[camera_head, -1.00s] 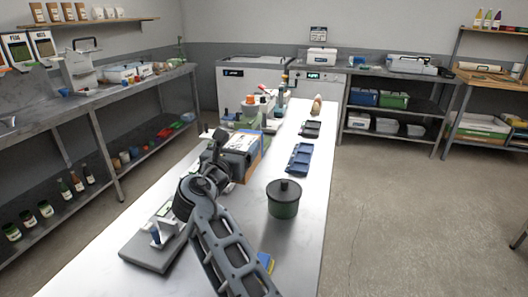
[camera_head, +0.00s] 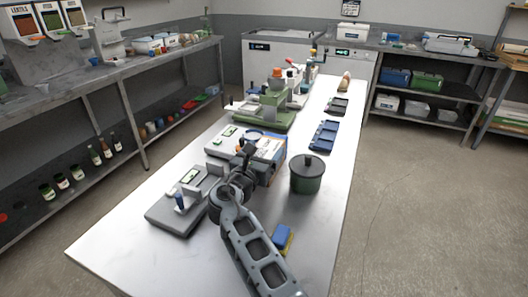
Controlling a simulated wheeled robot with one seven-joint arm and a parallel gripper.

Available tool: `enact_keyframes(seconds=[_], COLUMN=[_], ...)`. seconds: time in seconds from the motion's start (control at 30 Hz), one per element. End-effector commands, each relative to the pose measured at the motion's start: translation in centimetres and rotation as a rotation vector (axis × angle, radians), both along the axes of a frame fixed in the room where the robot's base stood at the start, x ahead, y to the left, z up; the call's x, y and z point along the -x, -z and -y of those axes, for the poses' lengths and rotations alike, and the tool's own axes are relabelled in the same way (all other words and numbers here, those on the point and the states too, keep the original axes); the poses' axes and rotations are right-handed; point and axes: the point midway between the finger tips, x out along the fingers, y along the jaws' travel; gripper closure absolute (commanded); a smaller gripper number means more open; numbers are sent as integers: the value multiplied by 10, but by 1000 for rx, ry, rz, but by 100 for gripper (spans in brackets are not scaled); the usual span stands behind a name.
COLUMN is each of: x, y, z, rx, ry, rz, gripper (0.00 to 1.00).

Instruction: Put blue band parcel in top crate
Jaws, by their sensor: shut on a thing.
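A box-shaped parcel (camera_head: 268,147) with a pale printed top, an orange-brown side and a blue strip at its edge is by the middle of the long metal table. My gripper (camera_head: 246,151) is at its near left side, shut on it. My wrist and the dark jaws cover part of the parcel, and I cannot tell whether it touches the table. No crate is clearly marked as the top one; a blue crate (camera_head: 396,77) and a green crate (camera_head: 428,82) stand on the upper shelf of the far right rack.
A blue and yellow block (camera_head: 282,237) lies nearer. A grey device (camera_head: 181,206) is at the left, a green machine (camera_head: 272,105) behind, and blue trays (camera_head: 324,135) at the right edge. Floor at right is clear.

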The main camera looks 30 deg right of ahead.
Motion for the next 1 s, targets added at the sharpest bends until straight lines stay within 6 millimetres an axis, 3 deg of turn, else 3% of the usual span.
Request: enact_keyframes(seconds=[0.13, 0.17, 0.33, 0.67, 1.0], x=[0, 0, 0, 2, 40], y=[1, 1, 1, -2, -5], z=[0, 0, 0, -3, -51], rx=[1, 0, 0, 1, 1], ry=[0, 0, 0, -1, -4], rz=[1, 0, 0, -1, -2], gripper=[64, 16, 0, 0, 0])
